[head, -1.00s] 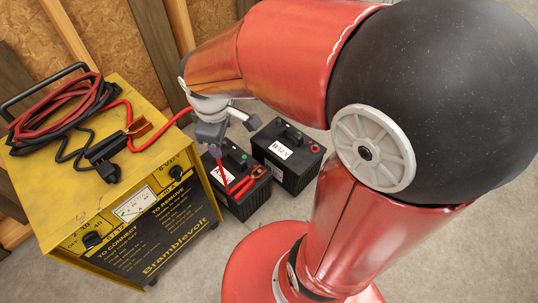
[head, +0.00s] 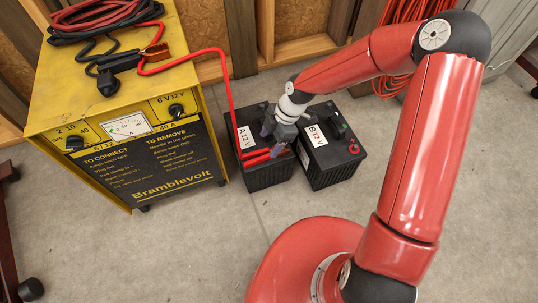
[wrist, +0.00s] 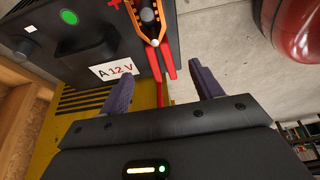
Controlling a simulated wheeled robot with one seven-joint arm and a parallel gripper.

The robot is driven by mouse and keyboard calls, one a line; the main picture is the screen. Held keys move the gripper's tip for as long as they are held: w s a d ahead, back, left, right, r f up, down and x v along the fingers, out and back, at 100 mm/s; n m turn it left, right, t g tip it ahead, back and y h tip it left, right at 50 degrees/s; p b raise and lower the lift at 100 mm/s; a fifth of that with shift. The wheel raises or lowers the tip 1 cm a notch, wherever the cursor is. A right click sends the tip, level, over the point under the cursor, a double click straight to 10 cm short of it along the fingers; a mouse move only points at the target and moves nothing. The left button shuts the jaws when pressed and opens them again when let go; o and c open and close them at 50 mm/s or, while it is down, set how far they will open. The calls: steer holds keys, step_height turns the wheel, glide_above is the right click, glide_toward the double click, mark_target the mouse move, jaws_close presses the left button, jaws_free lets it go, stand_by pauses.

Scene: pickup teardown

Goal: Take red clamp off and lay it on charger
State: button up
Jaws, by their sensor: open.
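The red clamp (head: 262,156) is on battery A (head: 268,180), at its front edge. In the wrist view its orange jaws (wrist: 133,14) are around a post beside a red plus mark, and its red handles (wrist: 161,62) point toward my gripper (wrist: 162,80). My gripper is open, with the handle ends between its two fingertips in that picture; no contact shows. In the head view my gripper (head: 272,130) is low over battery A, partly hiding it. The yellow charger (head: 60,75) stands at left, and the red cable (head: 226,75) runs from it to the clamp.
A black clamp (head: 118,68) and coiled cables (head: 92,18) lie on the charger's top, leaving its front left part bare. Battery B (head: 330,165) stands close to the right of battery A. Wall studs are behind; the floor in front is clear.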

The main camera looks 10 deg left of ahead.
mark_target(265, 151)
steer(key=b+x, duration=0.1)
steer(key=x, duration=0.4)
steer(key=shift+f+b, duration=0.3)
steer(key=shift+f, duration=0.1)
steer(key=c, duration=1.2)
